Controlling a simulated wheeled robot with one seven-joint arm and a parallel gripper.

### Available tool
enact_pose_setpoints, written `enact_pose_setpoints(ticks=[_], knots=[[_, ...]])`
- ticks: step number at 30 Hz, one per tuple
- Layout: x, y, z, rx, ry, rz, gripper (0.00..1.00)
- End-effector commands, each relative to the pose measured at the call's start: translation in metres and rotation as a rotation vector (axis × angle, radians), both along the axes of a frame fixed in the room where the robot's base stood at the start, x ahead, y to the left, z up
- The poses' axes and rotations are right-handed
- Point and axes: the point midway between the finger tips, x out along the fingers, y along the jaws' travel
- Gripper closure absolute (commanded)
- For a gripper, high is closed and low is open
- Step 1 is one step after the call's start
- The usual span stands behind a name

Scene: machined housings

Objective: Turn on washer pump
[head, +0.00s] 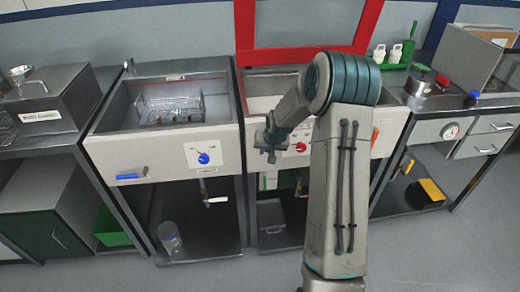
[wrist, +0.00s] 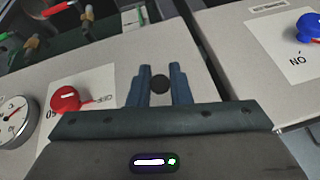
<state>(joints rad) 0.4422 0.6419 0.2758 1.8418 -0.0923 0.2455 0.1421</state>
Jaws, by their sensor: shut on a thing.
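My gripper (head: 270,152) is at the front panel (head: 341,136) of the middle sink unit, near its left end. A blue knob (head: 203,158) is on the left unit's panel and in the wrist view (wrist: 309,27). No washer pump label is readable.
The left sink (head: 143,89) holds a wire basket. A blue handle (head: 128,176) is on the left panel. The floor in front is clear.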

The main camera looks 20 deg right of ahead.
Motion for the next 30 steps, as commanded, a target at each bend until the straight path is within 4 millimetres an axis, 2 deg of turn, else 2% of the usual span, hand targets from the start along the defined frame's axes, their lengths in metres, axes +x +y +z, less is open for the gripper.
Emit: enact_pose_setpoints(ticks=[11, 12, 13, 14, 23, 26, 30], knots=[[0.002, -0.001, 0.002, -0.001, -0.002, -0.003, 1.0], [0.002, -0.001, 0.002, -0.001, -0.002, -0.003, 0.71], [0.002, -0.001, 0.002, -0.001, -0.003, -0.002, 0.63], [0.002, -0.001, 0.002, -0.001, -0.002, -0.002, 0.61], [0.0, 0.0, 0.002, 0.0, 0.0, 0.001, 0.61], [-0.002, 0.0, 0.007, 0.0, 0.0, 0.0, 0.61], [-0.01, -0.001, 0.025, -0.001, -0.003, -0.002, 0.61]])
